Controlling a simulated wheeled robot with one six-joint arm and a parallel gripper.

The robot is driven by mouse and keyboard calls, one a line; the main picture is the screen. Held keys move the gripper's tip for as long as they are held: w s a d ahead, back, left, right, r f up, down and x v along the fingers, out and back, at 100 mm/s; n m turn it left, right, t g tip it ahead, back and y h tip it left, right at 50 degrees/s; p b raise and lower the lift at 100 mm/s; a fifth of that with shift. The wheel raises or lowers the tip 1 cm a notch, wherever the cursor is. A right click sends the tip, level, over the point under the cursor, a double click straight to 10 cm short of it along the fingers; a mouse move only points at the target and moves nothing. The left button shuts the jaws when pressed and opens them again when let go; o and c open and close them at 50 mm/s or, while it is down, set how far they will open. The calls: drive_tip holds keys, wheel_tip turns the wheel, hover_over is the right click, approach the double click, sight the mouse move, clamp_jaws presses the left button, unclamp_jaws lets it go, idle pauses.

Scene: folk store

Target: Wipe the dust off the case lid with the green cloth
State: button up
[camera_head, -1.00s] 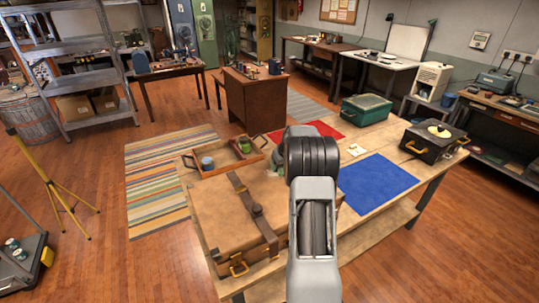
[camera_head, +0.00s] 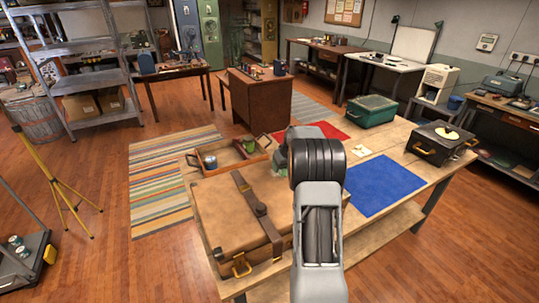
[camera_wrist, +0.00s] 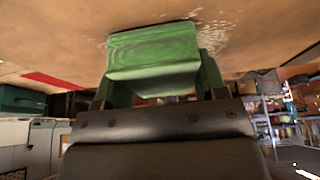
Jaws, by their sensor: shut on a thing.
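The brown leather case (camera_head: 222,205) lies shut on the wooden table, with a dark strap and brass fittings. Its tan lid (camera_wrist: 65,45) fills the upper part of the wrist view. My gripper (camera_wrist: 157,84) is shut on the green cloth (camera_wrist: 155,48), which is folded into a block between the fingers. The cloth is against the lid or very close to it; contact is hard to judge. Pale dust specks (camera_wrist: 208,28) show on the lid beside the cloth. In the head view my arm covers the case's right part and hides most of the gripper and cloth.
A wooden tray (camera_head: 215,171) with a blue-grey tin (camera_head: 210,162) and a green item stands behind the case. A blue mat (camera_head: 384,185), a red mat (camera_head: 325,130), a green box (camera_head: 370,110) and a black case (camera_head: 433,150) occupy the table's right side.

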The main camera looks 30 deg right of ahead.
sight(269, 173)
drive_tip(key=shift+a, duration=0.5)
drive_tip(key=shift+a+f, duration=0.15)
drive_tip(key=shift+a, duration=0.6)
drive_tip(key=shift+w+a+b, duration=0.15)
drive_tip(key=shift+a+b, duration=0.4)
drive_tip(key=shift+a, duration=1.25)
wheel_tip(269, 173, up, 8)
drive_tip(key=p, duration=0.4)
drive_tip(key=shift+d, duration=0.1)
drive_tip(key=b, duration=0.3)
drive_tip(key=shift+f, duration=0.2)
drive_tip(key=shift+s+b, duration=0.2)
drive_tip(key=shift+b, duration=0.1)
